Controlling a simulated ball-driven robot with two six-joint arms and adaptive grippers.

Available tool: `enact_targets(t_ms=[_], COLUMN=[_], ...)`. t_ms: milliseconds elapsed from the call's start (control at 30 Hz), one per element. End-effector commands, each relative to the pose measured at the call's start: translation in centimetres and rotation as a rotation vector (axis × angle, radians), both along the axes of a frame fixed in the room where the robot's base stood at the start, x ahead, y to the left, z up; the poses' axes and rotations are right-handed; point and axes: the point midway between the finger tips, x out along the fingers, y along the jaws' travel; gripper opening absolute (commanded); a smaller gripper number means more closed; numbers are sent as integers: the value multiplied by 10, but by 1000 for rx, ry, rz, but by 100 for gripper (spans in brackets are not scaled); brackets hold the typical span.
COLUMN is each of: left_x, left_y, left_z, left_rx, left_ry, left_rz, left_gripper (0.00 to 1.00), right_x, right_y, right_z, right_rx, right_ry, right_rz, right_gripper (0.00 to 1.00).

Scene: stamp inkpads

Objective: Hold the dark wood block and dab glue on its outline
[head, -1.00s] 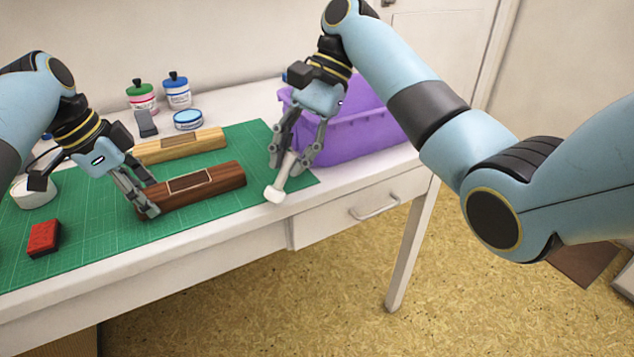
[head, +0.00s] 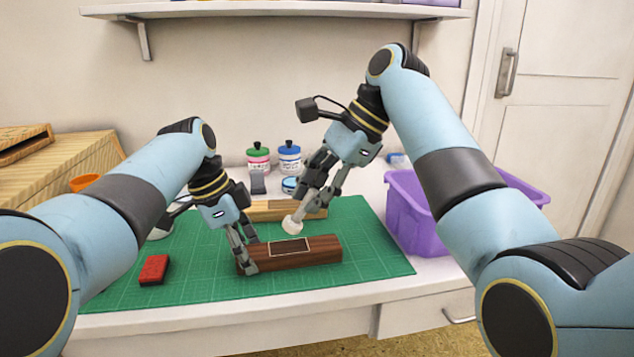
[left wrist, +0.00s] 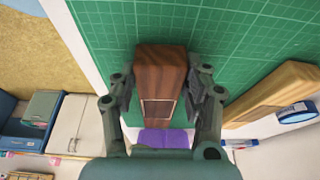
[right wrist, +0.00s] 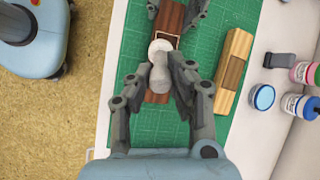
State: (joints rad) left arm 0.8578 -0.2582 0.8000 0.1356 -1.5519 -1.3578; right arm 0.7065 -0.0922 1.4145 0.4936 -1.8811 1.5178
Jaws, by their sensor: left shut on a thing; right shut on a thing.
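The dark wood block (head: 318,249) lies on the green cutting mat, with a pale rectangular outline (head: 289,247) on its top. My left gripper (head: 246,262) is shut on the block near its left end; in the left wrist view the fingers straddle the block (left wrist: 160,78). My right gripper (head: 305,205) is shut on a white dabber (head: 293,226), its round pale head pointing down. In the right wrist view the dabber's head (right wrist: 161,47) appears over the block (right wrist: 171,18), near the outline. I cannot tell whether it touches.
A light wood block (head: 262,212) lies behind on the mat (head: 370,262). A red block (head: 154,270) is at the left. Green- and blue-lidded jars (head: 290,158) and a round blue tin (head: 289,185) stand at the back. A purple bin (head: 412,218) is at the right.

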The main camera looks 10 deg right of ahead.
Motion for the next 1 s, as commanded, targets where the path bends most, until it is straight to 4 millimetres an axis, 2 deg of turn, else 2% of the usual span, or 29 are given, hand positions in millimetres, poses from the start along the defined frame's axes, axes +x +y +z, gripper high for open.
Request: enact_targets(t_ms=[433,933,1000], left_x=[-1,-1,-1], left_y=[1,0,0], left_z=[-1,-1,-1], left_rx=[2,1,1], left_ry=[2,2,2], left_rz=[0,0,0], left_gripper=[19,19,19], right_x=[-1,-1,-1], right_y=[0,47,37], right_z=[-45,-45,-46], right_rx=[-1,2,-2], right_ry=[2,0,0], right_rz=[1,3,-1], right_gripper=[0,0,0])
